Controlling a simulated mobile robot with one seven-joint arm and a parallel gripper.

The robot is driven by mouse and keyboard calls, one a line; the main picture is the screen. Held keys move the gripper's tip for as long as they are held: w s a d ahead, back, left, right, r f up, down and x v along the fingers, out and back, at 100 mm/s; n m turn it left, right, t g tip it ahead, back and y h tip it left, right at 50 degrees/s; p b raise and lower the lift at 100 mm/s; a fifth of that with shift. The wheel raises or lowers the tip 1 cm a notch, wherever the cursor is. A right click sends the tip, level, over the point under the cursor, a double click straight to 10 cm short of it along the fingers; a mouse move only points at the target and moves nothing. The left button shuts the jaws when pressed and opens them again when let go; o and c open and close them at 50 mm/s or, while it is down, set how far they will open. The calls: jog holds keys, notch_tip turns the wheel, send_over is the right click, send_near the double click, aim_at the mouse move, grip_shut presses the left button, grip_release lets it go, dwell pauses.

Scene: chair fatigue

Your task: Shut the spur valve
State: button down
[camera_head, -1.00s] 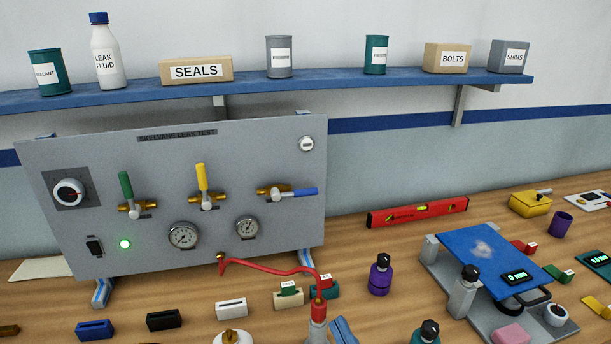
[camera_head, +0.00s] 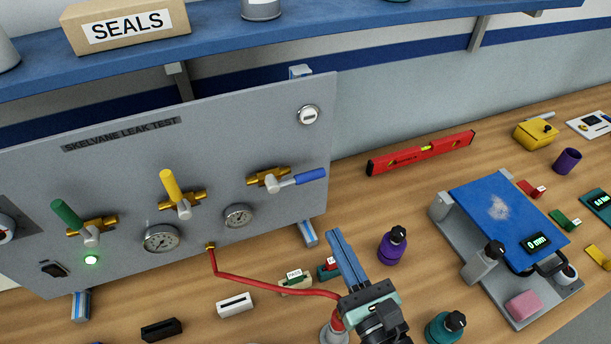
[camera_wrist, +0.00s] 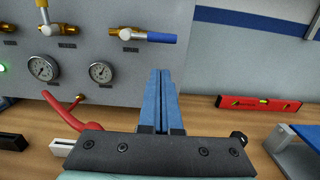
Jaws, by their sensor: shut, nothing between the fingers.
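The grey leak-test panel (camera_head: 120,170) carries three brass valves; no label naming one as the spur valve is readable. The green lever (camera_head: 67,215) and yellow lever (camera_head: 170,186) point upward, across their horizontal brass bodies. The blue lever (camera_head: 308,177) points right, about in line with its brass body (camera_head: 266,178); it also shows in the wrist view (camera_wrist: 161,38). My gripper (camera_head: 335,235) has its blue fingers together and empty. It is in front of the panel's lower right, below the blue lever and apart from it. In the wrist view the fingertips (camera_wrist: 160,73) point toward the panel.
A red hose (camera_head: 270,287) runs from the panel's port toward my gripper. A purple bottle (camera_head: 391,246) stands right of the fingers. A red level (camera_head: 420,153) lies behind, and a blue-topped stand (camera_head: 490,240) is at right. The shelf (camera_head: 350,30) overhangs above.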

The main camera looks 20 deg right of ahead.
aim_at(300, 179)
jog(key=shift+s+r, duration=0.1)
jog(key=shift+s, duration=0.1)
jog(key=w+p, duration=0.2)
jog(key=w, duration=0.8)
jog(key=shift+a+r, duration=0.2)
jog(key=shift+r, duration=0.05)
jog(key=shift+w, duration=0.2)
jog(key=shift+s+d+r+n, duration=0.1)
jog(key=shift+r+n, duration=0.15)
jog(key=shift+n, duration=0.25)
